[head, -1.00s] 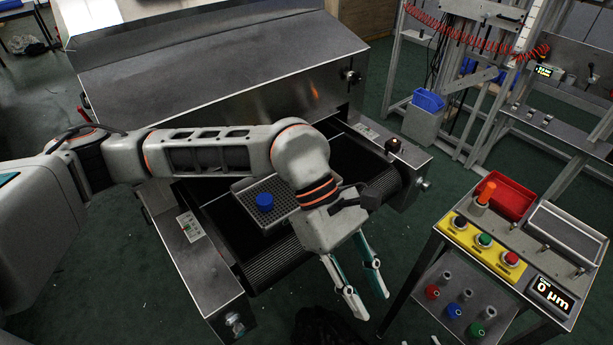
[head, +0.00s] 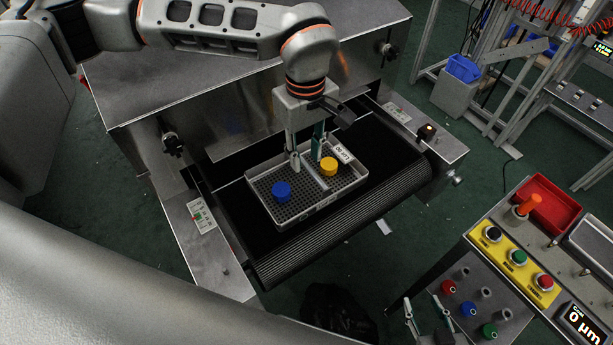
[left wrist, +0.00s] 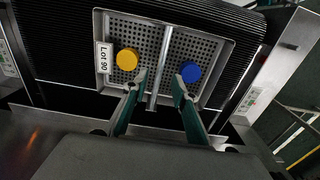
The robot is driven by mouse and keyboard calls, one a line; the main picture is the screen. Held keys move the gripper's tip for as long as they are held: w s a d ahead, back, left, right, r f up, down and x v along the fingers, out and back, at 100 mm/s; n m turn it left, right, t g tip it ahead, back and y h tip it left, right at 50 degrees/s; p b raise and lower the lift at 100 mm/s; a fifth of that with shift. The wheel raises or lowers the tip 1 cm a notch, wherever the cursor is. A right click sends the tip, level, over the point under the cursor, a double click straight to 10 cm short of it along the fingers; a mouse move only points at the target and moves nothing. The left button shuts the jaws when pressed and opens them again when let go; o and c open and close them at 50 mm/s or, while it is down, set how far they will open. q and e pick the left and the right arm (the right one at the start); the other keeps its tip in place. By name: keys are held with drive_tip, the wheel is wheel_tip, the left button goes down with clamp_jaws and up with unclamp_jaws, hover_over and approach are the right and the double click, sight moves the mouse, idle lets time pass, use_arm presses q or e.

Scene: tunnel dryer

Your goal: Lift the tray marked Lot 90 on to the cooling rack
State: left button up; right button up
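The tray marked Lot 90 (head: 257,205) is a grey perforated tray lying on the black conveyor belt. It holds a blue round piece (head: 281,191) and a yellow one (head: 328,167), with a metal bar (left wrist: 160,68) across its middle between them. Its Lot 90 label (left wrist: 103,57) is beside the yellow piece. My left gripper (head: 306,163) points down over the tray. It is open, with one finger on each side of the bar in the left wrist view; contact cannot be seen. My right gripper (head: 421,301) is open and empty at the bottom edge. I cannot identify the cooling rack.
The dryer housing (head: 230,100) rises behind the belt (head: 380,150), with metal side rails around it. At right stands a bench with coloured buttons (head: 518,257), a red bin (head: 551,205) and a display (head: 582,322). A blue bin (head: 463,68) stands behind.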

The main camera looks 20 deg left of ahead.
sight(307, 164)
use_arm(q)
drive_tip(key=shift+f, duration=1.95)
clamp_jaws()
drive_tip(key=shift+w+r, duration=0.1)
